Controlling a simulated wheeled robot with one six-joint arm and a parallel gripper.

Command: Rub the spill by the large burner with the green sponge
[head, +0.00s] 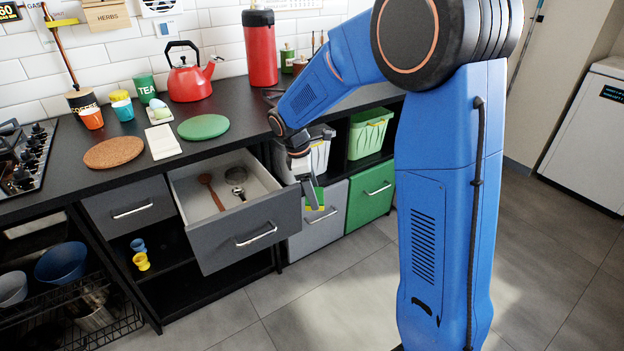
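My gripper (313,203) hangs in front of the lower cabinets, right of the open drawer and below the counter edge. Its fingers point down and appear shut on a small green block with yellow edges, which looks like the green sponge (319,195). The gas hob (28,160) is at the far left on the dark counter, well away from my gripper and cut off by the picture edge. Its burners are small and partly out of view. I cannot make out the spill or tell which burner is the large one.
An open drawer (243,222) with a wooden spoon (211,191) juts out. The counter holds a cork mat (114,152), a green round mat (203,127), a red kettle (190,77), a red canister (260,48) and several cups. The floor (330,305) in front is clear.

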